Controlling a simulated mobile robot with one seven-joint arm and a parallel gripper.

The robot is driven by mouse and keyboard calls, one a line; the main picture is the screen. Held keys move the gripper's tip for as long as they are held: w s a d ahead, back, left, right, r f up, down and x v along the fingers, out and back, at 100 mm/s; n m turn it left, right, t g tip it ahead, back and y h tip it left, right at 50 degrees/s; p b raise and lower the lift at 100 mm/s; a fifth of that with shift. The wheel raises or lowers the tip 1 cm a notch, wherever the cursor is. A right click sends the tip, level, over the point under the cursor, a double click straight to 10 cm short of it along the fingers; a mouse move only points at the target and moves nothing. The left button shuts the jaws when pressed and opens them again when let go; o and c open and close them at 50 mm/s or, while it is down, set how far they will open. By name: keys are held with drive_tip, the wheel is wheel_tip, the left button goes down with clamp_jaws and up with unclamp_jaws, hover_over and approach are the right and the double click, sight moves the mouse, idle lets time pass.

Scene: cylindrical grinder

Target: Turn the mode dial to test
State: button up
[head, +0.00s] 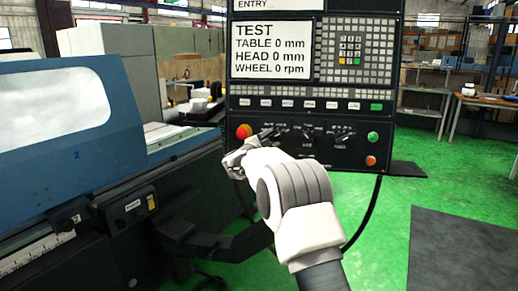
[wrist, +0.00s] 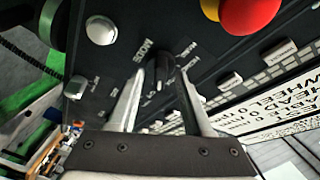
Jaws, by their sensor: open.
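The black mode dial (wrist: 163,68) shows in the wrist view, on the dark panel beside the printed word MODE. My gripper (wrist: 160,78) is open, with one finger on each side of the dial; whether the fingers touch it I cannot tell. In the head view my gripper (head: 266,138) is at the lower left of the control panel (head: 300,165) and hides most of the dial. The screen (head: 270,50) reads TEST at the top, with table 0 mm, head 0 mm and wheel 0 rpm. The dial's pointer direction is too small to read.
A red emergency button (wrist: 248,14) with a yellow ring is close to the dial; it also shows in the head view (head: 243,131). Other knobs, a green button (head: 373,137) and an orange button (head: 371,160) are to the right. The blue grinder (head: 60,120) stands at left.

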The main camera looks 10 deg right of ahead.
drive_tip(key=v, duration=1.6)
drive_tip(key=shift+s+b, duration=0.3)
drive_tip(key=shift+a, duration=0.15)
drive_tip(key=s+r+n+y+p, duration=0.4)
drive_tip(key=s+r+n+y, duration=0.6)
drive_tip(key=r+n+y, duration=0.15)
drive_tip(key=s+d+f+n+g+p, duration=0.1)
drive_tip(key=s+d+f+n+g, duration=0.1)
drive_tip(key=s, duration=0.9)
drive_tip(key=s+d+f+n+g+h+p, duration=0.1)
drive_tip(key=s+d+f+g, duration=0.3)
drive_tip(key=s, duration=0.6)
drive_tip(key=s+d+f+n+g+h+p, duration=0.1)
drive_tip(key=s+d+f+n+g, duration=0.2)
drive_tip(key=s, duration=0.8)
drive_tip(key=shift+s+d+f+g+p, duration=0.3)
drive_tip(key=shift+d+f+g, duration=0.05)
drive_tip(key=shift+d+g, duration=0.1)
drive_tip(key=shift+a+n, duration=0.1)
drive_tip(key=shift+n, duration=0.25)
